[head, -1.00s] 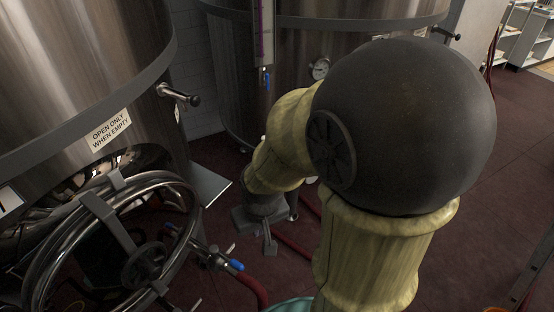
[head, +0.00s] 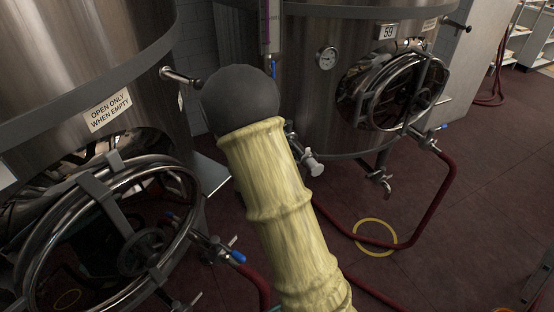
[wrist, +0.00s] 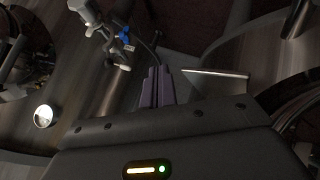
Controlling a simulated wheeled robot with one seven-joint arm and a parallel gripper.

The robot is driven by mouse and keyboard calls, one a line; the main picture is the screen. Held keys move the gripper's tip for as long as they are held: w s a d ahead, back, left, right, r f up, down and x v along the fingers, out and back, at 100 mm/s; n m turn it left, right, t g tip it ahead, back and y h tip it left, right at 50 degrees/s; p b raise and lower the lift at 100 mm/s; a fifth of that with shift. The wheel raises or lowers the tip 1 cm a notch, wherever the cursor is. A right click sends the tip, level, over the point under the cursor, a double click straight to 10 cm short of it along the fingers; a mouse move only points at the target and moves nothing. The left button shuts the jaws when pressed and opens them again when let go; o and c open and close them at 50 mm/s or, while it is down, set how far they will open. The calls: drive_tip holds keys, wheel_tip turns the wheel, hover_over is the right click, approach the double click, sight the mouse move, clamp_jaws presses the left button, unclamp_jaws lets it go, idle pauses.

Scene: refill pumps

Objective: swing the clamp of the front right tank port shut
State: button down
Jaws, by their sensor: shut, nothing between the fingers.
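In the head view, a pale metal fitting (head: 312,163) sticks out low on the back tank (head: 300,100), just right of my arm. I cannot tell whether it is the task's port, and no clamp can be made out clearly. In the wrist view, a metal fitting with a blue handle (wrist: 124,36) lies above and left of my fingertips, apart from them. My gripper (wrist: 155,72) shows there as two purple-grey fingers, shut together and empty. In the head view my gripper is hidden behind my yellow-covered arm.
The near left tank (head: 60,60) has a round hatch (head: 110,235) and a blue-handled valve (head: 237,256). The back tank has a gauge (head: 327,58) and a hatch (head: 400,92). Red hoses (head: 430,205) and a yellow ring (head: 375,237) lie right. The right floor is mostly clear.

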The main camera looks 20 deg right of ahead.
drive_tip(key=w+d+f+n+t+h+b, duration=0.4)
drive_tip(key=f+n+t, duration=0.4)
drive_tip(key=n, duration=0.3)
drive_tip(key=w+d+t+h, duration=0.1)
drive_tip(key=w+h, duration=0.1)
drive_tip(key=shift+w+d+f+n+b, duration=0.3)
drive_tip(key=shift+d+n+b, duration=0.05)
drive_tip(key=shift+n+b, duration=0.05)
drive_tip(key=w+d+r+p, duration=0.2)
drive_tip(key=w+d+r, duration=0.1)
drive_tip(key=w+d, duration=0.5)
drive_tip(key=shift+w+d, duration=0.3)
drive_tip(key=shift+w, duration=0.35)
drive_tip(key=shift+r, duration=0.1)
